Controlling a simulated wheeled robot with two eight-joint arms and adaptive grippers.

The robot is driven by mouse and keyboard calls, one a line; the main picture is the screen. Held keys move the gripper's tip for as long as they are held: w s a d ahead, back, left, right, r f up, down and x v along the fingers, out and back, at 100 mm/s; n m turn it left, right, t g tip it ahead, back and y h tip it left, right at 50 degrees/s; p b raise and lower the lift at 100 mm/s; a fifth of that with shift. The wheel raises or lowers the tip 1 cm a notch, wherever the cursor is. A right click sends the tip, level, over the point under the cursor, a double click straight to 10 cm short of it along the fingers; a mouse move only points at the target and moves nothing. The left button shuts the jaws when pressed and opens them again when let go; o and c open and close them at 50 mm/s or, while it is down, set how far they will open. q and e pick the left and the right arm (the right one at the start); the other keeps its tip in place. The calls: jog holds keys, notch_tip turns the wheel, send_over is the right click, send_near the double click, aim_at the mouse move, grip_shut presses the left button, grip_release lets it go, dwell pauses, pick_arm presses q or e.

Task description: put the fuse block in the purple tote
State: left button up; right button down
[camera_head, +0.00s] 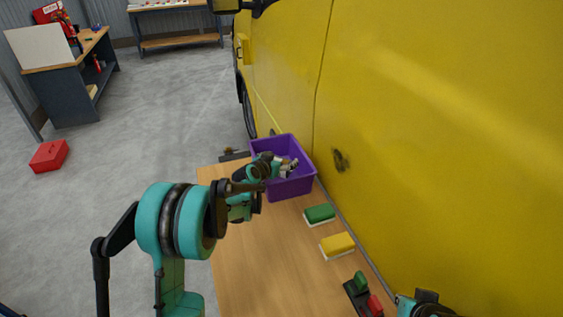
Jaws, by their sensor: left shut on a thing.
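The purple tote (293,190) stands at the far end of the wooden table, against the yellow vehicle. My left gripper (287,168) reaches over the tote from the left. It is shut on a small pale and dark thing (293,163), which shows above the tote's interior. The thing is too small and too covered by the fingers to tell for certain that it is the fuse block. A teal and black part of my right arm (425,303) shows at the bottom right edge; its finger state cannot be told.
On the table (265,270) are a green sponge-like block (319,214), a yellow one (337,244), and a dark item with green and red parts (363,297). The yellow vehicle (430,130) walls off the right side. A red box (49,156) lies on the floor at left.

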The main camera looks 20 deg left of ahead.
pick_arm(q)
jog(key=shift+r, duration=0.15)
jog(key=shift+f+b, duration=0.5)
jog(key=shift+f, duration=0.15)
jog(key=o, duration=1.2)
jog(key=shift+r, duration=0.1)
